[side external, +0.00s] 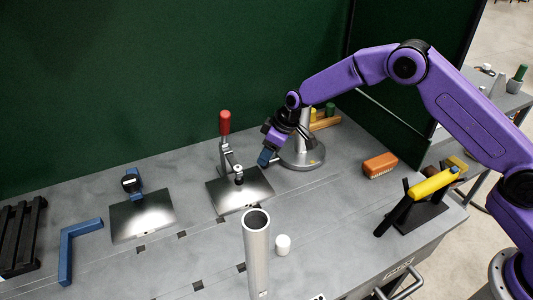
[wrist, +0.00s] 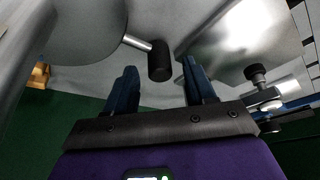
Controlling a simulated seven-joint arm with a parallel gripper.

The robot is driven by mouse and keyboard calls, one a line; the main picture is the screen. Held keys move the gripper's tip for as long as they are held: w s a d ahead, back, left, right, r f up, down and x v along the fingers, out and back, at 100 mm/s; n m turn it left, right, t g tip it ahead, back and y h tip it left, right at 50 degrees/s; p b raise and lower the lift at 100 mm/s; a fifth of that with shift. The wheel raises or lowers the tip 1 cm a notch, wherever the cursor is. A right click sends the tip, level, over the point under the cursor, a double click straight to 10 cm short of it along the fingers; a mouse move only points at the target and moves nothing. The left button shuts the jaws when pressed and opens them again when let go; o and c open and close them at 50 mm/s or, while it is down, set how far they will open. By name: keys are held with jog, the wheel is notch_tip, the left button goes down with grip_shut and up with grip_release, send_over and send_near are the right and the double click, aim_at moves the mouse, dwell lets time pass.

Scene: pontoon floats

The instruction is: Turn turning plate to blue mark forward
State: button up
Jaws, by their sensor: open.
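The turning plate (side external: 302,158) is a round grey metal disc on the bench right of centre, with a light post standing on it. A small yellow mark shows near its front edge; I see no blue mark on it. In the wrist view the disc (wrist: 85,30) fills the upper left. A thin rod with a black grip (wrist: 159,62) sticks out from it. My gripper (side external: 265,158) is at the left side of the plate, pointing down. In the wrist view its blue fingers (wrist: 159,72) are open, with the black grip in the gap between them; contact cannot be told.
A toggle clamp with a red handle (side external: 225,123) and a metal plate (side external: 240,193) stand just left of my gripper. A wooden rack (side external: 325,123) is behind the disc.

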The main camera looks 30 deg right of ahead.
jog(key=shift+w+a+f, duration=0.15)
jog(key=shift+w+f, duration=0.05)
jog(key=shift+f, duration=0.35)
grip_shut()
jog(key=shift+s, duration=0.25)
